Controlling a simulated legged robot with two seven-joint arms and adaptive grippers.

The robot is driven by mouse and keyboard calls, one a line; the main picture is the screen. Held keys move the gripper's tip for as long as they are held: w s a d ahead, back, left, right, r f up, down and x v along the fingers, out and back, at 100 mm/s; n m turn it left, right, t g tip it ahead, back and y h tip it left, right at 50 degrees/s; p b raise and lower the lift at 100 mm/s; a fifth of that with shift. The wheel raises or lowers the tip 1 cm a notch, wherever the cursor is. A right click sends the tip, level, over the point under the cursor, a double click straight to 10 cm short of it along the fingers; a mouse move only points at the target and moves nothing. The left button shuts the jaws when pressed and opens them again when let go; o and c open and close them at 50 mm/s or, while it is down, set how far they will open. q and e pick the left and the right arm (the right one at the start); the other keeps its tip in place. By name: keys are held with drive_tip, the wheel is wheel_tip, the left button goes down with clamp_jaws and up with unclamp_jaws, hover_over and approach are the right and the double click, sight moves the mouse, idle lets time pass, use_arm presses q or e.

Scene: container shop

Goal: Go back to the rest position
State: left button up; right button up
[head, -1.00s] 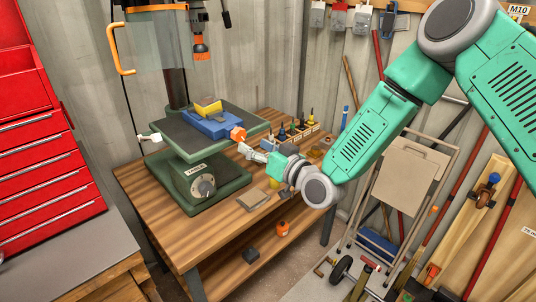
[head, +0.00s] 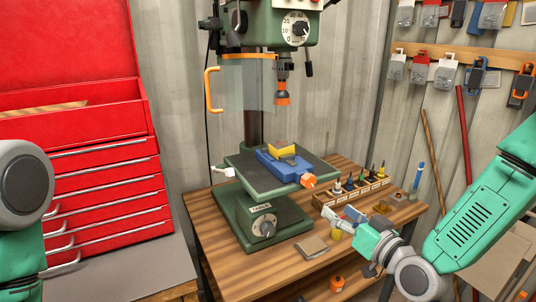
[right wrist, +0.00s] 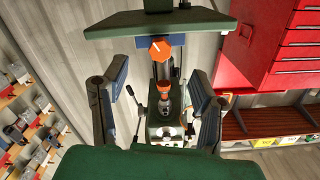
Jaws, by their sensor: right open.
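My right gripper (head: 345,217) is in the head view, in front of the drill press and over the right part of the wooden bench. Its fingers are apart and nothing shows between them; the right wrist view also shows the open fingers (right wrist: 155,105). A blue vise (head: 283,167) with an orange knob sits on the drill press table (head: 242,160), with a yellow block (head: 282,147) on it. The gripper is apart from the vise, to its lower right. My left arm shows at the left edge of the head view, but its gripper is out of frame.
The green drill press (head: 268,42) stands on the wooden bench (head: 215,218). A rack of several small bits (head: 350,194) and a flat grey-brown block (head: 311,246) lie near my right gripper. A red tool cabinet (head: 105,190) stands at left.

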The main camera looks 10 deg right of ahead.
drive_tip(key=s+a+f+g+h+b, duration=0.1)
drive_tip(key=s+f+g+b, duration=0.15)
drive_tip(key=s+f, duration=0.4)
drive_tip(key=s+f+g+b, duration=0.1)
drive_tip(key=s+f+g, duration=0.2)
drive_tip(key=f, duration=0.7)
drive_tip(key=s+a+f+g+h+b, duration=0.1)
drive_tip(key=s+f+g+b, duration=0.15)
drive_tip(key=s+f, duration=0.4)
drive_tip(key=s+d+f+g+h+b, duration=0.2)
drive_tip(key=s+d+f+g, duration=0.1)
drive_tip(key=s+f, duration=0.4)
drive_tip(key=s+d+f+g+h+b, duration=0.2)
drive_tip(key=s+f+g, duration=0.3)
drive_tip(key=s, duration=0.7)
wheel_tip(320, 180, down, 2)
drive_tip(key=shift+d, duration=0.6)
